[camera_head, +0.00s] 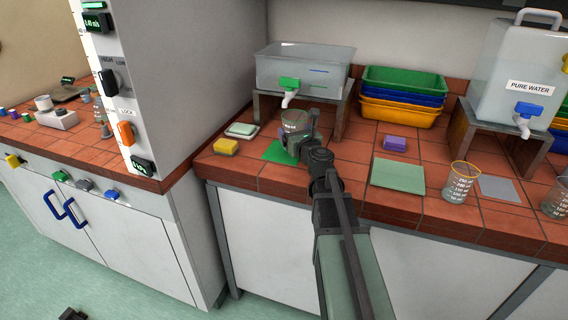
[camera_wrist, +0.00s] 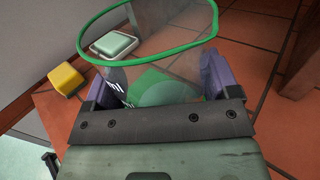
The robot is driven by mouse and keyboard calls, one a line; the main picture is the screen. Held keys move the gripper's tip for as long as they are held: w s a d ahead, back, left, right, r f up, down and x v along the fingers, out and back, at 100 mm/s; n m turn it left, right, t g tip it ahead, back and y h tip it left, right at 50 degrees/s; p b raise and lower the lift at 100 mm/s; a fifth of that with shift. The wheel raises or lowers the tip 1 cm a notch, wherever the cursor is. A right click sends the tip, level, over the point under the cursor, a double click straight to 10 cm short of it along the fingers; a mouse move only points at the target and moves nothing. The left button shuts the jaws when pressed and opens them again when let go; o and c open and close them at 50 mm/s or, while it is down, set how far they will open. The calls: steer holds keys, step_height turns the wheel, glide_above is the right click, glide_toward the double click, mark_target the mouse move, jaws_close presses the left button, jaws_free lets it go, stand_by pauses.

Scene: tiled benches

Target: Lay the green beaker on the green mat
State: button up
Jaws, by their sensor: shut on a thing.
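The green beaker is clear with a green rim; it shows large in the wrist view (camera_wrist: 150,45) and small in the head view (camera_head: 293,121). My gripper (camera_head: 305,132) is shut on it, with a purple finger pad on each side in the wrist view (camera_wrist: 155,85). The beaker looks upright. The green mat (camera_head: 279,152) lies flat on the tiled bench and also shows through the beaker in the wrist view (camera_wrist: 150,84). The beaker is over or beside the mat's right part; I cannot tell whether its base touches it.
A yellow sponge (camera_head: 226,146) and a pale soap-like block (camera_head: 241,130) lie left of the mat. A water tank (camera_head: 305,72) with a green tap stands behind on a stand. A purple sponge (camera_head: 395,144), a pale green pad (camera_head: 398,177) and a yellow-rimmed beaker (camera_head: 459,184) are to the right.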

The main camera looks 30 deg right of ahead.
mark_target(285, 129)
steer(key=shift+w+a+r+n+y, duration=0.25)
steer(key=shift+w+a+y, duration=0.1)
steer(key=shift+w+a, duration=0.2)
steer(key=shift+w+a+r+n+y, duration=0.15)
steer(key=shift+w+a+n+y, duration=0.2)
steer(key=shift+a, duration=0.3)
steer(key=shift+w+a, duration=0.15)
step_height(285, 129, down, 4)
steer(key=b, duration=0.3)
steer(key=shift+r, duration=0.45)
steer(key=shift+f, duration=0.2)
steer(key=o, duration=0.9)
steer(key=shift+r, duration=0.2)
steer(key=s, duration=1.2)
